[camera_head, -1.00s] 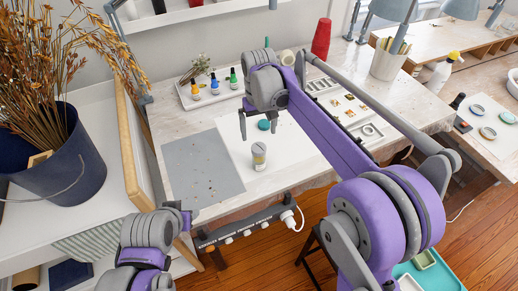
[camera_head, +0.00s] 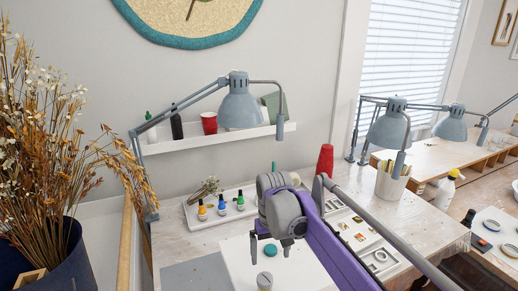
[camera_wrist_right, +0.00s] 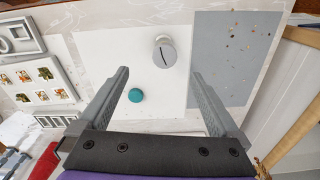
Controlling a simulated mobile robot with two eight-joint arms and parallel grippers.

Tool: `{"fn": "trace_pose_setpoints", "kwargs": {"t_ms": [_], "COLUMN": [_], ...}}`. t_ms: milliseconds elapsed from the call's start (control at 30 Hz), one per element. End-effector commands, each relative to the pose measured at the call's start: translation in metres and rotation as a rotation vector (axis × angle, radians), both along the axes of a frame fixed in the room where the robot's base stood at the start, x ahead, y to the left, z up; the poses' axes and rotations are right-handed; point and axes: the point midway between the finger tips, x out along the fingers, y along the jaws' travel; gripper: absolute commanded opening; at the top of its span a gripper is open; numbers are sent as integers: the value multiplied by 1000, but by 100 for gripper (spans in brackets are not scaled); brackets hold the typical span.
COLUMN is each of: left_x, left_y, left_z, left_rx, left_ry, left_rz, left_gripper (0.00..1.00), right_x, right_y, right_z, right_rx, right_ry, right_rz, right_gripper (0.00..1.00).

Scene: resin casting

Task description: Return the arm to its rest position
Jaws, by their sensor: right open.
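My right gripper (camera_head: 270,243) is open and empty above the table, over the white sheet (camera_head: 236,262). In the right wrist view its two fingers (camera_wrist_right: 160,95) stand wide apart with nothing between them. Below lie a round teal piece (camera_wrist_right: 135,95) and a cup with a grey lid (camera_wrist_right: 165,52), both on the white sheet. In the head view the teal piece (camera_head: 270,250) and the cup (camera_head: 264,282) show just under and beside the fingers. My left gripper is not in the head view.
A white tray (camera_head: 238,214) with small coloured bottles stands behind the gripper. Lamps (camera_head: 240,105) overhang the back. Dried flowers (camera_head: 60,150) fill the left. A grey mat (camera_head: 195,275) lies front left.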

Motion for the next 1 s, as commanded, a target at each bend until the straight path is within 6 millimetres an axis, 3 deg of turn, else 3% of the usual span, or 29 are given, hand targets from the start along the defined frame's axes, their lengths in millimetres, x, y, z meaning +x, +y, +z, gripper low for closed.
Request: {"fn": "trace_pose_setpoints", "kwargs": {"t_ms": [267,467,600,800,1000], "left_x": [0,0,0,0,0], "left_y": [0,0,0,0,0], "left_z": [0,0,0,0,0], "left_rx": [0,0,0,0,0], "left_ry": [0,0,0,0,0], "left_rz": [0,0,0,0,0], "left_gripper": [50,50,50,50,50], "right_x": [-77,-142,-183,-217,-224], "right_y": [-67,-106,-126,-140,-143], "right_z": [1,-24,-50,-80,-88], "right_rx": [38,56,62,64,64], "right_ry": [-174,-316,-407,-492,-513], "right_rz": [-93,-162,-205,-241,-250], "right_gripper": [99,99,99,99,99]}}
